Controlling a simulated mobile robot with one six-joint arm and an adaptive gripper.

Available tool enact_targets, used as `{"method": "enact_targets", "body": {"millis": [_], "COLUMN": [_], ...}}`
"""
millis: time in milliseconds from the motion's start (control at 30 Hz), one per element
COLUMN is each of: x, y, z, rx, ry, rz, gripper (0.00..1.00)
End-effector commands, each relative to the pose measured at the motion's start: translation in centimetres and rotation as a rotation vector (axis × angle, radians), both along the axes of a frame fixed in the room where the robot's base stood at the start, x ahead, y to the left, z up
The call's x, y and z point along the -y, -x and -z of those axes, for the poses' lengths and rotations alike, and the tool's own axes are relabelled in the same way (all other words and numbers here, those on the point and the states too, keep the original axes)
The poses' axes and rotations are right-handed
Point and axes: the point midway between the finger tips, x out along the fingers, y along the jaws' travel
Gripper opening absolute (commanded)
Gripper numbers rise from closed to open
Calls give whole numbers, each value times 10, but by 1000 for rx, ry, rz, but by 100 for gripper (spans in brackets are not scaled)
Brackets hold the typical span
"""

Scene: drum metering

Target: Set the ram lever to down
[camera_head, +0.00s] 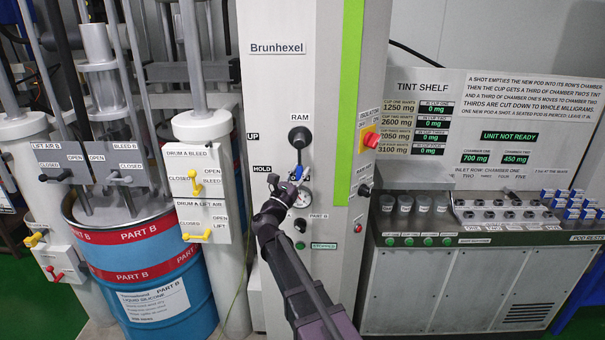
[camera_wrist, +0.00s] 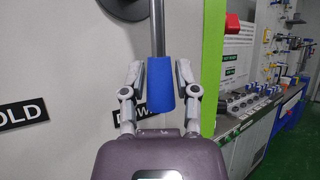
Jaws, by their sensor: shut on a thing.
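The ram lever has a round black hub (camera_head: 299,138) under the RAM label on the grey column. Its grey stem (camera_wrist: 157,30) hangs straight down to a blue grip (camera_head: 297,172), which also shows in the wrist view (camera_wrist: 160,92). My gripper (camera_head: 287,186) is shut on the blue grip, with one finger on each side of it. Labels UP (camera_head: 252,136) and HOLD (camera_head: 262,169) lie to the left of the lever. The lever points at a label behind my gripper (camera_wrist: 158,82), partly hidden, with "D" and "W" readable.
A gauge (camera_head: 304,198) sits just below the lever, partly behind my gripper. Drum valves (camera_head: 195,184) are to the left, the tint shelf (camera_head: 480,235) to the right.

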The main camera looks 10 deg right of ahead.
Motion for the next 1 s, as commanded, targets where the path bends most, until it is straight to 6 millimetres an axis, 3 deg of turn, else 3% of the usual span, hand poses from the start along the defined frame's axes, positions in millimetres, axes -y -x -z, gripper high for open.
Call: {"method": "enact_targets", "body": {"millis": [333,367,467,500,1000], "x": [-9,-10,-12,-12,-13], "y": [3,4,4,4,4], "z": [1,1,1,1,7], "rx": [0,0,1,0,-9], "ry": [-3,-3,-4,-4,-6], "rz": [-6,-7,-10,-11,-13], "gripper": [0,43,72,75,75]}}
